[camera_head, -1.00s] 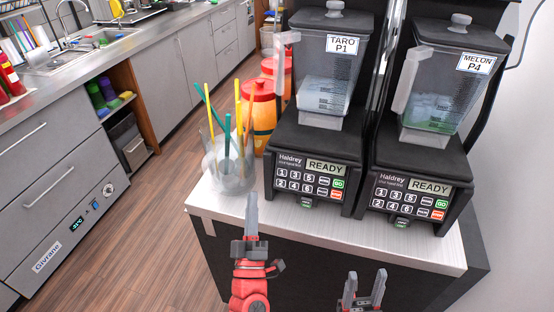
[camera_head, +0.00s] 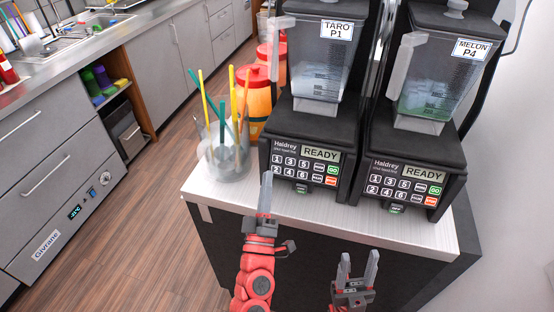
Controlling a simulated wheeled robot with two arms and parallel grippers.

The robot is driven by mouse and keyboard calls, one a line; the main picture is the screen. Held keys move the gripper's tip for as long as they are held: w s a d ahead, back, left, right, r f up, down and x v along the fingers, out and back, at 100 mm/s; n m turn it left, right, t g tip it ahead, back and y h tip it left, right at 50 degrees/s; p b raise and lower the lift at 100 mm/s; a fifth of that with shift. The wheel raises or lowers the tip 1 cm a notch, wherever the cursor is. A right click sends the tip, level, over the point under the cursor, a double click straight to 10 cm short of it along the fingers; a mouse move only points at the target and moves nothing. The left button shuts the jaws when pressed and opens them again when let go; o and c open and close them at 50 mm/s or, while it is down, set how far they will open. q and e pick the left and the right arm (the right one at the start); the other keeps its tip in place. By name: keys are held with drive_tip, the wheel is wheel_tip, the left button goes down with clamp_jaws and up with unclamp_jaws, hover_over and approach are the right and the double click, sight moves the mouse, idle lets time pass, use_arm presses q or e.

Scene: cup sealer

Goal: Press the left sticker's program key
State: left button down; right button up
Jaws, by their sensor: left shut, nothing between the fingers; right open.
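The left blender (camera_head: 311,120) bears a sticker (camera_head: 337,30) reading "TARO P1". Its keypad (camera_head: 296,170) has keys 1 to 6 in two rows, dark keys, a green key and a red-orange key, under a display (camera_head: 321,154) reading "READY". The right blender (camera_head: 416,130) bears a sticker (camera_head: 472,49) reading "MELON P4", with a like keypad (camera_head: 396,188) and "READY" display. My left gripper (camera_head: 266,180) is shut and empty, its tip just left of and in front of the left keypad. My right gripper (camera_head: 358,262) is open and empty, below the counter's front edge.
A clear cup (camera_head: 228,163) of colored straws stands on the counter (camera_head: 330,216) left of the left blender. Orange jars with red lids (camera_head: 254,78) stand behind it. The floor (camera_head: 150,230) to the left is open.

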sight(277, 158)
use_arm(q)
drive_tip(key=w+d+f+b, duration=0.2)
drive_tip(key=w, duration=0.4)
drive_tip(key=shift+b, duration=0.3)
idle(1.7)
drive_tip(key=shift+w+b, duration=0.35)
drive_tip(key=shift+w, duration=0.05)
drive_tip(key=shift+w+d+f+b, duration=0.2)
drive_tip(key=shift+w+b, duration=0.1)
drive_tip(key=shift+b, duration=0.1)
idle(0.4)
idle(0.4)
drive_tip(key=shift+s+a+r+p, duration=0.25)
drive_tip(key=shift+s+r+p, duration=0.05)
drive_tip(key=shift+s, duration=0.4)
